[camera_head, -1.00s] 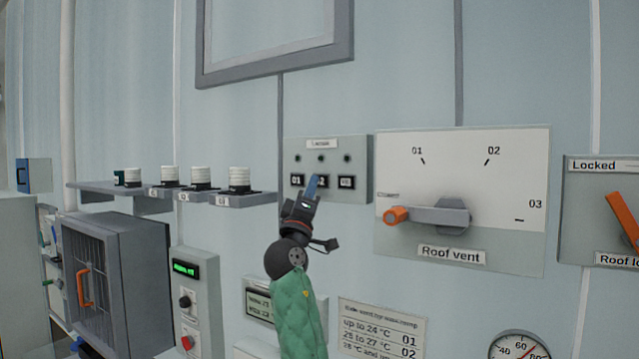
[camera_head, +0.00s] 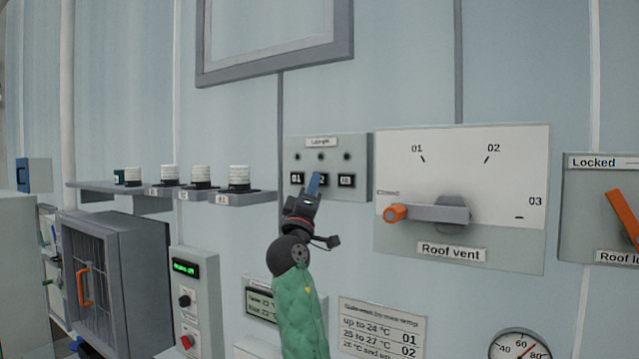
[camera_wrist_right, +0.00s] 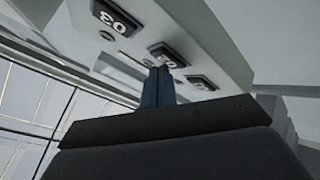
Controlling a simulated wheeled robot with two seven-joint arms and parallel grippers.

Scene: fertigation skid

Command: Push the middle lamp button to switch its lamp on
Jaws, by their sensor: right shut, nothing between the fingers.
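The lamp panel (camera_head: 364,165) is a grey box on the wall with three dark round lamps in a row above three black numbered buttons. The middle lamp (camera_head: 320,157) looks dark. The middle button (camera_head: 322,179), marked 02, is partly covered by my right gripper (camera_head: 314,183). The right gripper's blue fingers are shut and empty, pointing up at this button. In the right wrist view the fingers (camera_wrist_right: 158,86) end at the lower edge of the middle button (camera_wrist_right: 168,56); I cannot tell whether they touch it. My left gripper is not in view.
Button 01 (camera_head: 297,178) and button 03 (camera_head: 346,180) sit close on either side. The roof vent box (camera_head: 480,250) with its orange-tipped handle (camera_head: 398,213) is to the right. A shelf (camera_head: 245,199) with white-capped items is to the left.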

